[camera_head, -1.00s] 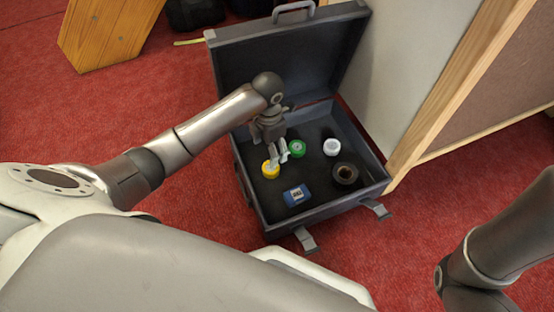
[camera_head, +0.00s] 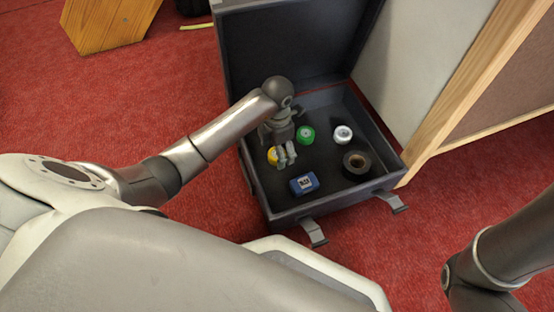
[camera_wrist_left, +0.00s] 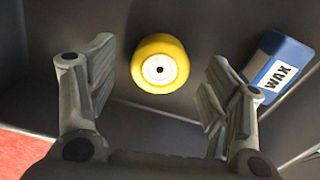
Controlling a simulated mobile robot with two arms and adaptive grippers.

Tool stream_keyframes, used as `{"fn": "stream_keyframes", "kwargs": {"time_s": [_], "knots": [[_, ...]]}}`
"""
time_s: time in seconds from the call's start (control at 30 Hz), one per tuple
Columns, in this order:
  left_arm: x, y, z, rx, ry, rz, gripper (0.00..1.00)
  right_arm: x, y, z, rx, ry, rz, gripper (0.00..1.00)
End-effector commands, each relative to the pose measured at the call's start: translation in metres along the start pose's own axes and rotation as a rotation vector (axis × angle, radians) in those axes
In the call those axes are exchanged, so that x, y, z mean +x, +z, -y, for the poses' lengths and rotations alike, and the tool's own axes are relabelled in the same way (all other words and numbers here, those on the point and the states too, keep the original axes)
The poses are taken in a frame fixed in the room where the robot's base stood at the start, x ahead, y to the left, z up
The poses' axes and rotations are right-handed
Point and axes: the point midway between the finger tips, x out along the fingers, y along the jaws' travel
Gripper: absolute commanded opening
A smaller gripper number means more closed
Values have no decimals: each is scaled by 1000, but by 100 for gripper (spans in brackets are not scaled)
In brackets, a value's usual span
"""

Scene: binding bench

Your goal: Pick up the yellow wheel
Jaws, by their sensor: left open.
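The yellow wheel (camera_wrist_left: 160,64) has a white hub and lies on the floor of the open dark case (camera_head: 330,207). In the head view the yellow wheel (camera_head: 272,156) is partly hidden by my left gripper (camera_head: 287,156). In the left wrist view my left gripper (camera_wrist_left: 157,95) is open, with its fingers apart and nothing between them. The wheel shows between and beyond the two fingers, toward the top of the picture. My right gripper is out of view; only part of my right arm shows at the right edge.
A blue wax block (camera_head: 304,183) is close by, also in the left wrist view (camera_wrist_left: 279,68). A green roll (camera_head: 305,134), a white roll (camera_head: 343,134) and a black roll (camera_head: 356,165) lie in the case. The raised lid (camera_head: 290,50) stands behind; a wood-framed panel (camera_head: 470,85) is right.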

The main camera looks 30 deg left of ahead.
Motion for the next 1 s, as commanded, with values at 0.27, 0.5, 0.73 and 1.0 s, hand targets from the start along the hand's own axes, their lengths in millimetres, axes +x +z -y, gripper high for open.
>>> {"fn": "stream_keyframes", "kwargs": {"time_s": [0.27,0.5,0.73,1.0], "knots": [[21,0,0,1,0,0,73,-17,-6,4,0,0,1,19],[20,0,0,1,0,-1,66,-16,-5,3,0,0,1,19],[20,0,0,1,0,-1,36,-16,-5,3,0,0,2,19],[20,0,0,1,0,0,24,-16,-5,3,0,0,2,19]]}}
